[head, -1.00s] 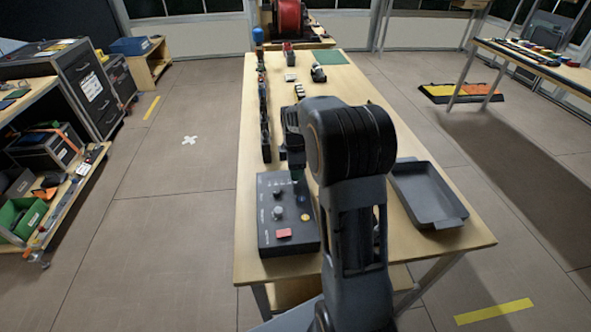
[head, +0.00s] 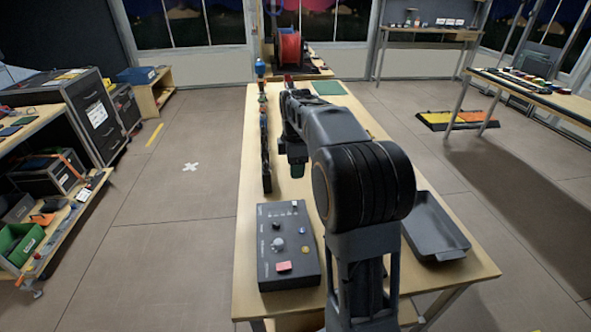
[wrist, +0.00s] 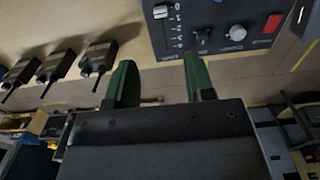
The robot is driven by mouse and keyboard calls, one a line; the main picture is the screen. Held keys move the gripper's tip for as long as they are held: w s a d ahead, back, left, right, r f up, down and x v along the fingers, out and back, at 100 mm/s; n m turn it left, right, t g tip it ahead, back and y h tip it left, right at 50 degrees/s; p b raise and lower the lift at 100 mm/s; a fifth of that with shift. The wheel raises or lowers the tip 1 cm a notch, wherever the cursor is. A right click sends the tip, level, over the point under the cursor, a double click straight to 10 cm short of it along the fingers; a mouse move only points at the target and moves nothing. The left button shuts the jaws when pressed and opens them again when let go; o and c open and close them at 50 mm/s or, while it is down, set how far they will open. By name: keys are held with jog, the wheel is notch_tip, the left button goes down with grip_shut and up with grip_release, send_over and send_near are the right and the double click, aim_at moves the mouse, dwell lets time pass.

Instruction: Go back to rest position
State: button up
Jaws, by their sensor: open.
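My arm rises at the right of the table in the head view, its upper link reaching out over the table. My gripper shows in the wrist view (wrist: 158,85) as two green fingers standing apart with nothing between them. In the head view the fingertips (head: 297,170) hang partly hidden under the arm, above the table and beyond the control box. The dark control box (head: 289,247), with knobs and a red button, lies on the table's near left part. It also shows in the wrist view (wrist: 215,28), past the fingers.
The wooden table (head: 250,190) carries a grey tray (head: 436,228) right of my arm and a row of dark handsets (head: 266,160) along its left edge. A green mat (head: 328,88) lies at its far end. A shelf (head: 60,215) stands left; open floor lies between.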

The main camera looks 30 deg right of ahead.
dwell(0.5)
jog(key=s+a+m+t+p, duration=0.1)
jog(key=s+a+m, duration=0.4)
jog(key=s, duration=0.5)
jog(key=s+a+m+t+p, duration=0.2)
jog(key=s+a+m, duration=0.3)
jog(key=s+m, duration=0.4)
jog(key=shift+s+a+t+p, duration=0.3)
jog(key=shift+s+a+p, duration=0.15)
jog(key=shift+p, duration=0.3)
